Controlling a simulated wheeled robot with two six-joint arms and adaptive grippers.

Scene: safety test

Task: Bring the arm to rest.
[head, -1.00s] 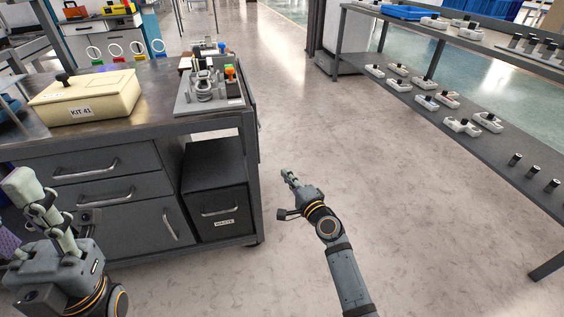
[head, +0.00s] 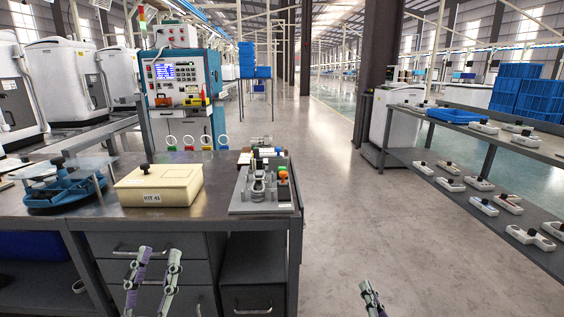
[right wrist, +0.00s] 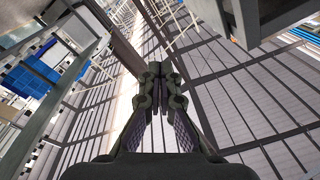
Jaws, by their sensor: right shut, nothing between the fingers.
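My left gripper (head: 159,252) rises at the bottom of the head view, in front of the drawers of the workbench (head: 215,188). Its two fingers stand apart, with nothing between them. My right gripper (head: 366,286) is at the bottom edge of the head view, over the open floor to the right of the bench. It is shut and empty. The right wrist view shows its fingers (right wrist: 160,72) together, with the roof structure behind them. The arms behind both grippers are out of the head view.
On the bench stand a cream box marked KIT 41 (head: 158,186), a grey fixture tray (head: 262,207) and a blue round holder (head: 62,194). A shelf rack (head: 455,186) with white parts stands at the right. The aisle floor (head: 345,215) between them is clear.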

